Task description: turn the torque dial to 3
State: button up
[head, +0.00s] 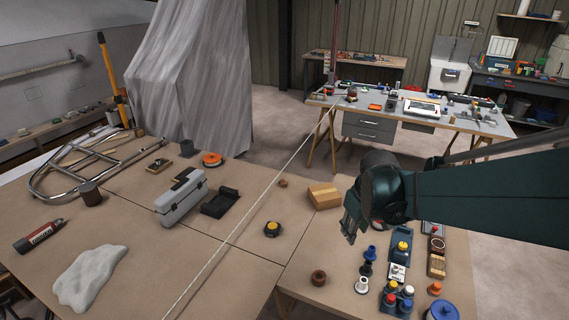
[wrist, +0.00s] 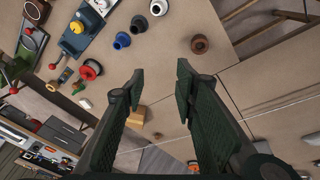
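A dark teal unit (head: 399,257) stands on the right part of the bench, with a yellow knob (head: 403,246) and a white marked plate (head: 397,272). It may carry the torque dial; its marks and setting are too small to read. In the wrist view the same unit's yellow knob (wrist: 76,27) and white plate (wrist: 92,19) show at the upper left. My gripper (head: 349,227) hangs above the bench, left of the unit and apart from it. In the wrist view my gripper (wrist: 160,74) has its fingers spread with nothing between them.
Blue (head: 371,253), dark and white (head: 361,285) spools stand left of the unit, with a brown ring (head: 318,278) nearby. A cluster of coloured knobs (head: 397,299) and a blue lid (head: 442,312) are in front. A cardboard box (head: 324,195) lies behind my gripper.

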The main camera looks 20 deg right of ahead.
jog(key=d+f+g, duration=0.2)
jog(key=d+f, duration=0.6)
jog(key=d, duration=0.4)
jog(key=g+y, duration=0.1)
send_over(395, 268)
jog(key=shift+n, duration=0.4)
notch_tip(395, 268, down, 8)
jog(key=shift+s+a, duration=0.1)
jog(key=shift+f, duration=0.2)
jog(key=shift+f+b, duration=0.5)
jog(key=shift+f, duration=3.2)
jog(key=c, duration=0.9)
